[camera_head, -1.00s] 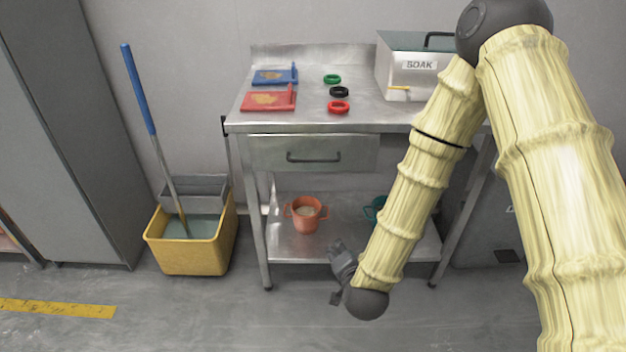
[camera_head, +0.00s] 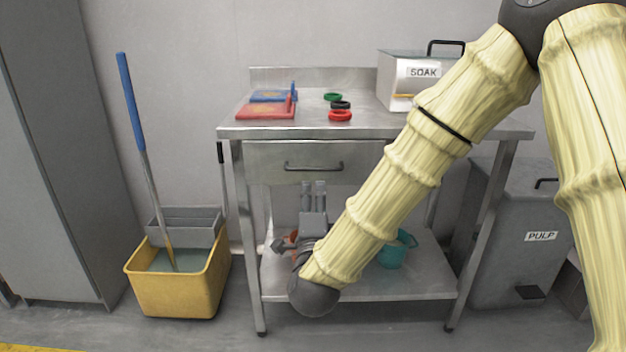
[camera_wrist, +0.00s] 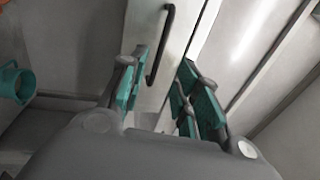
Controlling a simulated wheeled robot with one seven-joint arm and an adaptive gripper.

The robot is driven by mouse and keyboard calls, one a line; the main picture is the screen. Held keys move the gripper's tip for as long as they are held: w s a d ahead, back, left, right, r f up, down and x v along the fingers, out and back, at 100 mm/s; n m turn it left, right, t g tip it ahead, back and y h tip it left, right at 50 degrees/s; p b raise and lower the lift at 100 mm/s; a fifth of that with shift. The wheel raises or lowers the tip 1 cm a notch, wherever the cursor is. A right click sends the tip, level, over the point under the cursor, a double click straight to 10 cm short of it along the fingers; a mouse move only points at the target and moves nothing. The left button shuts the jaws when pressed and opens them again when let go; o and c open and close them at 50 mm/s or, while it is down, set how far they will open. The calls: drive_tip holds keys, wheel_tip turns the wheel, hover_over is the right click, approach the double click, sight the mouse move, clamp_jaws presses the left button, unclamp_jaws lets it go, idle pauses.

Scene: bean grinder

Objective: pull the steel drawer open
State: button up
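The steel drawer (camera_head: 268,164) sits shut under the steel table's top, with a dark bar handle (camera_head: 313,168) across its front. My gripper (camera_head: 314,184) is upright in the head view, its fingers pointing up just below the handle. In the wrist view my gripper (camera_wrist: 163,62) has its teal-padded fingers apart with nothing held. The handle (camera_wrist: 160,45) appears between and beyond the fingers there, against the pale drawer front (camera_wrist: 188,30). I cannot tell whether a fingertip touches it.
A teal cup (camera_head: 392,255) stands on the lower shelf (camera_head: 415,285); an orange cup (camera_head: 288,243) is mostly hidden behind my gripper. A yellow mop bucket (camera_head: 180,285) stands left, a PULP bin (camera_head: 515,255) right. A SOAK box (camera_head: 400,85) is on the tabletop.

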sight(313, 170)
drive_tip(key=w+b, duration=0.1)
drive_tip(key=w, duration=0.2)
drive_tip(key=w+r, duration=0.1)
drive_tip(key=w, duration=0.3)
drive_tip(key=w+r+b, duration=0.1)
drive_tip(key=w, duration=0.2)
drive_tip(key=shift+w+b, duration=0.2)
drive_tip(key=shift+b, duration=0.15)
clamp_jaws()
